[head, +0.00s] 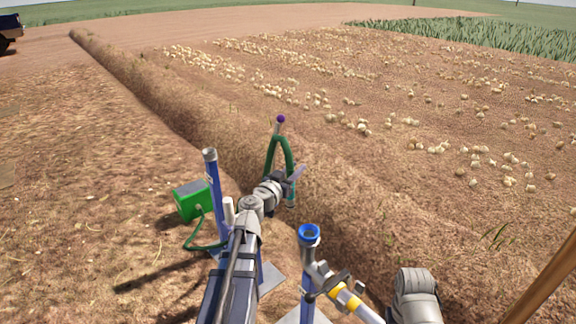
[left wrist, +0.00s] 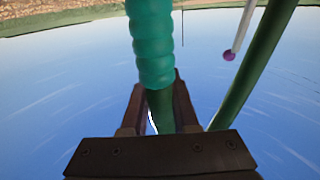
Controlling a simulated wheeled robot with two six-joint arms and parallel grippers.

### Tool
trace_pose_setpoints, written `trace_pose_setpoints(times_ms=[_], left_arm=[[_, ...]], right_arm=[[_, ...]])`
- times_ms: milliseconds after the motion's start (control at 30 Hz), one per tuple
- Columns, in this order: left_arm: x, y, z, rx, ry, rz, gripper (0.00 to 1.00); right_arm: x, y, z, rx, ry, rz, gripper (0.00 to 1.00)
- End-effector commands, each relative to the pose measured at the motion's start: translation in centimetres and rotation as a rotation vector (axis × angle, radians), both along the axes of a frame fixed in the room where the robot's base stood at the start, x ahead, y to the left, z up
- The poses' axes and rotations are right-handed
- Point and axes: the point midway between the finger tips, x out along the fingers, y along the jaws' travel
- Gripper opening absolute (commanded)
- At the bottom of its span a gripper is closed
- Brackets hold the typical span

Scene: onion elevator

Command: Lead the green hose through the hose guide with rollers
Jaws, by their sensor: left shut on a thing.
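My left gripper (head: 290,181) is shut on the green hose (head: 287,152), which arches above the gripper in the head view. In the left wrist view the gripper (left wrist: 157,103) has the hose between its dark fingers, just by a ribbed green part (left wrist: 152,42). A smooth green length (left wrist: 250,65) runs beside it. A blue post with a blue ring top (head: 309,236) stands right of my left arm. A grey fitting with a yellow band (head: 340,290) is next to it. I cannot tell for sure which part is the roller guide. My right gripper does not show.
A purple ball (head: 281,118) tops a thin rod by the hose loop. A blue post with a grey top (head: 211,168) and a green box (head: 190,201) with a green cable stand left of my arm. A soil ridge and onion field lie beyond.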

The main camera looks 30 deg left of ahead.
Motion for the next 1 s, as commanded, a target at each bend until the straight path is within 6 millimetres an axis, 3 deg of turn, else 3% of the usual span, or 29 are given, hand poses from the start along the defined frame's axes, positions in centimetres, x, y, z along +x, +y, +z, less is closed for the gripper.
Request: trace_pose_setpoints(times_ms=[500,1000], left_arm=[[-2.4,-5.5,0.0,0.0,0.0,-0.002,0.0],[-3.1,-7.4,0.0,0.0,0.0,0.001,0.0]], right_arm=[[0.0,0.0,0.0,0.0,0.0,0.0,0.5],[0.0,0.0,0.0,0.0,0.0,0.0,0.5]])
